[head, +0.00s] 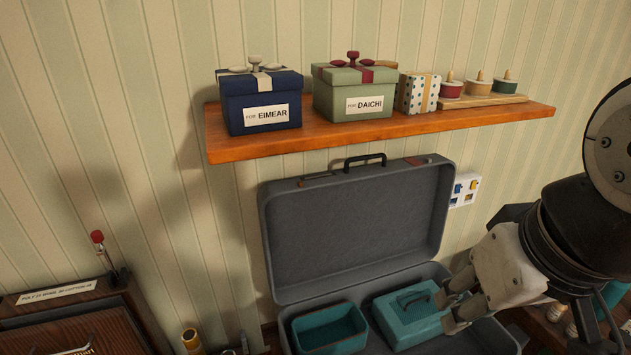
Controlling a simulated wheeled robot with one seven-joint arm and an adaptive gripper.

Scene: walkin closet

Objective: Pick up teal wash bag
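A teal wash bag (402,322) with a dark handle on top sits in the lower half of an open grey suitcase (350,225), right of an open teal bin (328,332). My gripper (447,309) reaches in from the right, its fingers apart at the bag's right end. The fingers overlap the bag's edge in the head view, and I cannot tell whether they touch it. Nothing shows held between them. The bag's right end is partly hidden by the fingers.
The raised lid leans near the striped wall. Above it a wooden shelf (400,128) holds a blue gift box (258,100), a green gift box (350,90), a dotted box (418,92) and spools. A dark wooden box (70,312) stands at the left.

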